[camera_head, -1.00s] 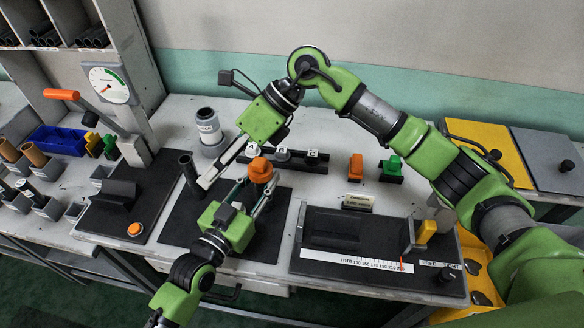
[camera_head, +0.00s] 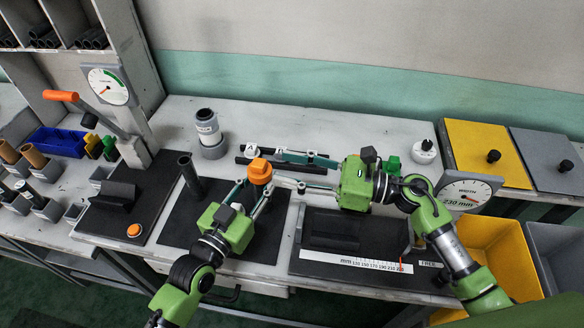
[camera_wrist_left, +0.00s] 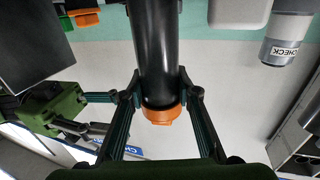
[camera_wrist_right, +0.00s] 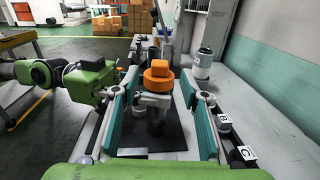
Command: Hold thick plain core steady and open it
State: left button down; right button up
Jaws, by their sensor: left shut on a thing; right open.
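A thick black core stands upright in the left wrist view (camera_wrist_left: 157,45), with an orange cap on its end (camera_wrist_left: 160,114). The cap shows on top in the head view (camera_head: 260,170) and the right wrist view (camera_wrist_right: 158,78). My left gripper (camera_head: 254,192) is shut on the core below the cap, one finger on each side. My right gripper (camera_head: 284,169) is open to the right of the cap, level with it. In the right wrist view the cap lies ahead between its fingertips, apart from both fingers.
Another dark tube (camera_head: 188,175) stands to the left. A labelled white cylinder (camera_head: 208,130) stands behind. A lettered block rack (camera_head: 250,152) lies behind my right gripper. A mm scale fixture (camera_head: 335,228), a width dial (camera_head: 465,196) and a yellow bin (camera_head: 492,250) are at the right.

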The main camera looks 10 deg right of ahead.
aim_at(259, 162)
jog(key=x, duration=0.7)
jog(key=shift+w+a, duration=0.1)
jog(key=shift+a, duration=0.05)
grip_shut()
jog(key=shift+r, duration=0.2)
dwell(0.4)
jog(key=shift+r, duration=0.85)
